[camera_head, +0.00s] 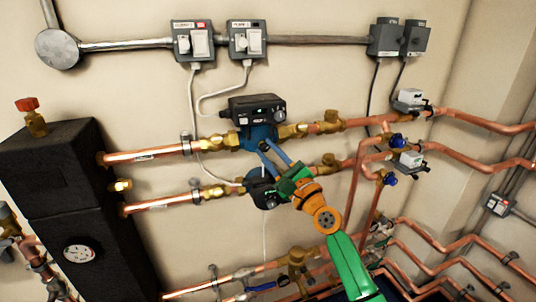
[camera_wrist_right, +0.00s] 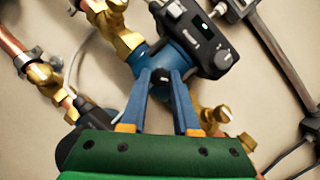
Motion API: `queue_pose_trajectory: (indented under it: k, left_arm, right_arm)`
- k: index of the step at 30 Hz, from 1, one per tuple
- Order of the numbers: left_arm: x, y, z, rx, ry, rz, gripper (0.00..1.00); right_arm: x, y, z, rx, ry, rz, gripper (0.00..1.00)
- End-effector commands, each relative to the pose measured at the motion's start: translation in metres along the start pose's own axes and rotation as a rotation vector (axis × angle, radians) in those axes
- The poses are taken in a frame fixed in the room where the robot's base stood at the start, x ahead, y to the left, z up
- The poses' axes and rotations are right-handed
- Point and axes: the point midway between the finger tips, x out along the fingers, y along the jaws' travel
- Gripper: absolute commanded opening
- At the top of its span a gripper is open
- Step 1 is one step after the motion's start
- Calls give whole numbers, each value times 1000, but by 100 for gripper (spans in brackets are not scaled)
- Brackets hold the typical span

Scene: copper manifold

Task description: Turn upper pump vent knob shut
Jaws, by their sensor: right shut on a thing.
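The upper pump has a blue body (camera_head: 258,137) below a black control box (camera_head: 257,109), on the upper copper pipe run. In the right wrist view the blue body (camera_wrist_right: 180,62) and the control box (camera_wrist_right: 203,38) fill the upper middle. My right gripper (camera_head: 264,147) reaches up from the lower right with its two blue fingers at the pump's lower front. In the wrist view the right gripper (camera_wrist_right: 162,76) is shut on the small dark vent knob (camera_wrist_right: 162,77), which shows between the fingertips. The fingers hide part of the knob. My left gripper is not in view.
The lower pump (camera_head: 260,190) sits close under the right gripper, partly hidden by it. Brass valves (camera_head: 292,131) flank the upper pump. A black insulated box (camera_head: 55,180) with a gauge stands at left. Switch boxes (camera_head: 246,40) and cables hang above.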

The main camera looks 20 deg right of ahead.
Motion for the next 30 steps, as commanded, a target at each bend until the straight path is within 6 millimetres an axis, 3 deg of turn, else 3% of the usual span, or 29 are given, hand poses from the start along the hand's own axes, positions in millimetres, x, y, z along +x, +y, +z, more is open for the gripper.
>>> queue_pose_trajectory:
  k: [14,30]
  left_arm:
    - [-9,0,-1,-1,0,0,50]
    - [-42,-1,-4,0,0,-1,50]
  right_arm:
    - [1,-4,2,-419,2,175,0]
    - [2,-8,5,-842,2,352,0]
